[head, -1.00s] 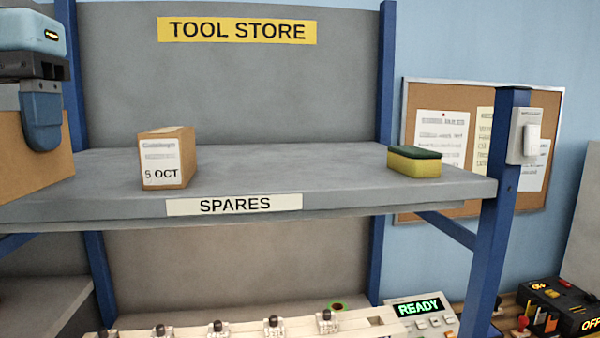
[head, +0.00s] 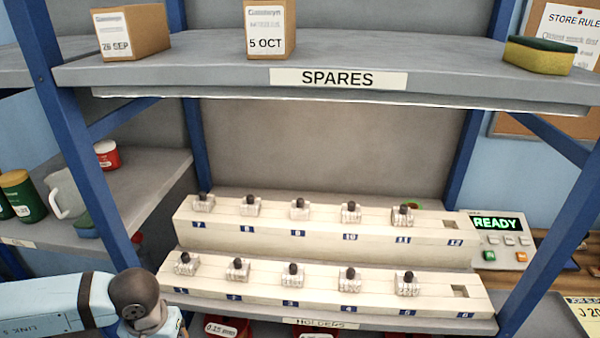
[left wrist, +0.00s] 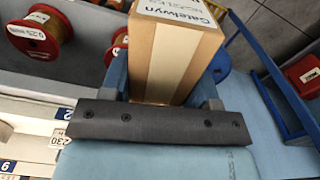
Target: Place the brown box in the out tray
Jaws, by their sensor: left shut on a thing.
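My left gripper (left wrist: 163,78) is shut on a brown box (left wrist: 170,62) in the left wrist view. The box has a white label reading "Gatelwyn" on its end; the rest of the label is cut off or too small to read. In the head view my left arm comes in at the lower left, and its gripper and the held box are below the picture. Two other brown boxes stand on the SPARES shelf: one marked 26 SEP (head: 130,32) and one marked 5 OCT (head: 271,28). I cannot make out the out tray. My right gripper is not in view.
Below the SPARES shelf (head: 440,72) stand two stepped holder racks (head: 330,235) with several small blocks. A sponge (head: 540,55) lies on the shelf's right end. Blue posts flank the shelves.

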